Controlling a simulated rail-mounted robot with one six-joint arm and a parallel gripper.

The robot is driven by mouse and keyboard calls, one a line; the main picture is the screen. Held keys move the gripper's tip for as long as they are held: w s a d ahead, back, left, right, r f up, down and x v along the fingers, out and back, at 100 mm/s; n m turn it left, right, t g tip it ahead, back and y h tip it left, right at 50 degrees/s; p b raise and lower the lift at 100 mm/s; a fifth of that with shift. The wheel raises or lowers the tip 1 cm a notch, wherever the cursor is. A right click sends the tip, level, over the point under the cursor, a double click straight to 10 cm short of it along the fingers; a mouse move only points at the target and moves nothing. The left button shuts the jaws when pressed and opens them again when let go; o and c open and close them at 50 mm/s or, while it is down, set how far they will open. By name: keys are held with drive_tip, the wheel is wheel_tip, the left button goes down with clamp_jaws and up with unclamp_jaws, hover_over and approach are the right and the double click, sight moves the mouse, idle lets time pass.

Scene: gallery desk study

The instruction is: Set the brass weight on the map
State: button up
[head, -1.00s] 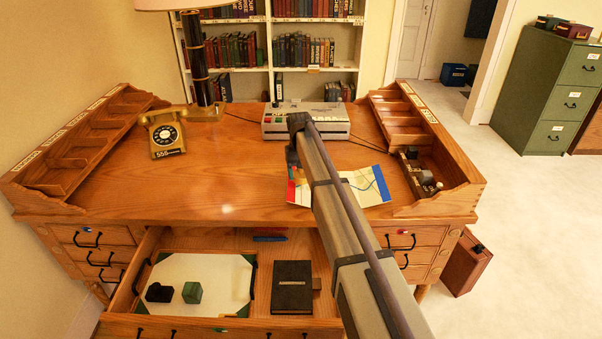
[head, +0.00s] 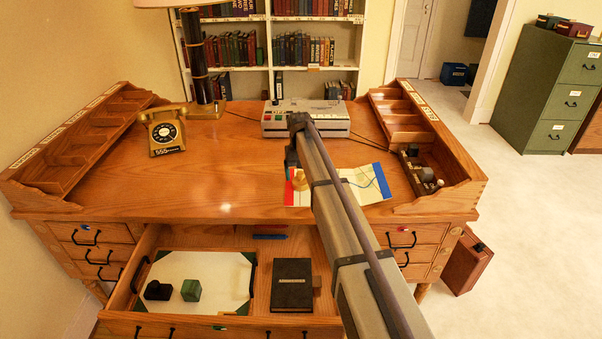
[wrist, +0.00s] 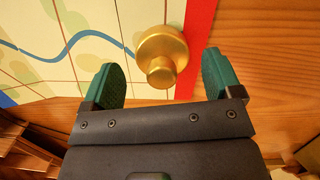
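The brass weight (wrist: 162,48) is a round gold piece with a knob, on the map (wrist: 85,25) beside its red edge strip. It also shows in the head view (head: 300,181), on the left part of the map (head: 368,190), partly behind my arm. My gripper (wrist: 160,64) has its green fingers spread. The weight lies between the fingertips in the wrist picture, with a gap on each side. In the head view my gripper (head: 291,165) is just above the weight and mostly hidden by my arm. My arm also covers the middle of the map.
The desk top (head: 225,180) is clear left of the map. A gold telephone (head: 164,132) and a grey machine (head: 305,118) stand farther back. The right organizer (head: 455,177) holds small dark items. Below, an open drawer holds a pad (head: 215,270), two small blocks and a black book (head: 292,285).

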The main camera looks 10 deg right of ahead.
drive_tip(key=shift+o, duration=0.5)
drive_tip(key=shift+r, duration=0.1)
wheel_tip(320, 180, up, 11)
drive_tip(key=w+p, duration=0.1)
drive_tip(key=p, duration=1)
drive_tip(key=s+t, duration=0.1)
drive_tip(key=s, duration=3.6)
drive_tip(key=shift+s+f, duration=0.25)
drive_tip(key=shift+f, duration=0.05)
